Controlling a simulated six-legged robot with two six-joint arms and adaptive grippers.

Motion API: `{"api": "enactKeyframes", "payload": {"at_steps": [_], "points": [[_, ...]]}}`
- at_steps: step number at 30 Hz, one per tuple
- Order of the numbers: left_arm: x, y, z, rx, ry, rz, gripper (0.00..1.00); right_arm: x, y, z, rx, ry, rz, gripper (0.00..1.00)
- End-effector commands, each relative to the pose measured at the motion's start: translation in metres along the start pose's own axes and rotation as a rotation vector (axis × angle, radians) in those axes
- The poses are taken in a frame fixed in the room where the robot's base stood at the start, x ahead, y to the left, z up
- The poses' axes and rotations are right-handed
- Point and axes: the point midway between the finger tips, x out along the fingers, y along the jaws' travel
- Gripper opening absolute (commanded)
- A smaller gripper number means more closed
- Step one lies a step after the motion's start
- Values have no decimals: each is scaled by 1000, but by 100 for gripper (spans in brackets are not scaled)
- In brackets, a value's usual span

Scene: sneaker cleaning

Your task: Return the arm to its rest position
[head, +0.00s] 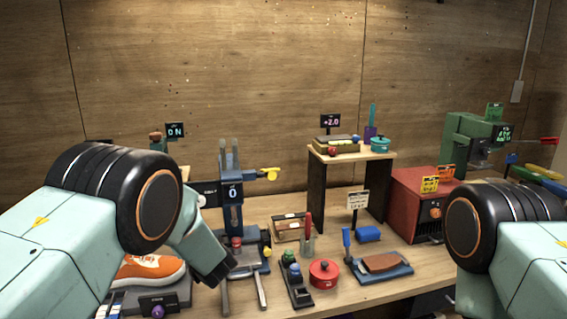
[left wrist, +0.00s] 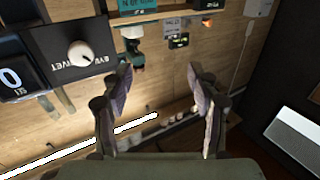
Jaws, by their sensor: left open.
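My left arm (head: 150,205) comes in from the left in the head view, bent in front of the table's left part. In the left wrist view my left gripper (left wrist: 160,74) is open, with its two dark fingers apart and nothing between them. My right arm (head: 505,235) shows at the right edge of the head view, and its gripper is out of the picture. An orange sneaker (head: 150,270) lies at the lower left of the table, partly hidden behind my left arm.
The wooden table (head: 385,292) holds a blue stand (head: 231,190), a red pot (head: 323,274), a brush on a blue tray (head: 382,265), a red box (head: 415,205) and a raised shelf (head: 352,156). A green machine (head: 470,140) stands at the right. A plywood wall closes the back.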

Motion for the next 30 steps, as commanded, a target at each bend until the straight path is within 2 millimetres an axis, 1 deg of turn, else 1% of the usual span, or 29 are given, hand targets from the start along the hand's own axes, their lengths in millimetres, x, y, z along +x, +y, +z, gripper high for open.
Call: {"api": "enactKeyframes", "payload": {"at_steps": [1, 2, 3, 5, 6, 8, 9, 11, 12, 14, 15, 17, 18, 20, 21, 23, 24, 26, 27, 29, 30], "points": [[-8, -6, 41, 41, -59, 57, 60, 12, 0, 0, 0, 0, 0, 40], [-13, -9, 59, 60, -93, 91, 60, 15, 0, 0, 0, 0, 0, 40], [-21, -13, 84, 84, -140, 134, 60, 19, 0, 0, 0, 0, 0, 40], [-35, -22, 120, 119, -216, 191, 60, 25, 0, 0, 0, 0, 0, 40], [-46, -28, 143, 142, -267, 225, 60, 29, 0, 0, 0, 0, 0, 40], [-64, -40, 177, 174, -347, 271, 60, 36, 0, 0, 0, -1, 0, 40], [-77, -49, 198, 196, -400, 299, 60, 40, 0, 0, 0, -1, 0, 40], [-97, -63, 229, 226, -482, 337, 60, 46, 0, 0, 0, -1, 0, 40], [-112, -74, 248, 247, -538, 360, 60, 51, 0, 0, 0, -1, 0, 40], [-135, -90, 275, 276, -622, 391, 60, 57, 0, 0, 0, 0, 0, 40], [-151, -102, 292, 295, -680, 409, 60, 62, 0, 0, 0, 0, 0, 40], [-177, -120, 316, 323, -766, 436, 60, 69, 0, 0, 0, -1, 0, 40], [-194, -133, 331, 341, -824, 451, 60, 73, 0, 0, 0, -1, 0, 40], [-222, -153, 351, 368, -911, 474, 60, 81, 1, 0, 0, -1, 0, 40], [-241, -166, 363, 385, -970, 487, 60, 86, 1, 0, 0, -1, 0, 40], [-270, -187, 379, 413, -1057, 508, 60, 94, 1, 0, 0, -1, 0, 40], [-290, -202, 389, 430, -1117, 520, 60, 99, 1, 0, 0, -1, 0, 40], [-321, -223, 401, 458, -1205, 540, 60, 108, 1, 0, 0, -1, 0, 40], [-341, -238, 409, 476, -1264, 553, 60, 115, 1, 0, 0, 0, 0, 40], [-371, -259, 418, 502, -1347, 573, 60, 126, 1, 0, 0, 0, 0, 40], [-390, -273, 423, 516, -1398, 583, 60, 134, 1, 0, 0, 0, 0, 40]]}}
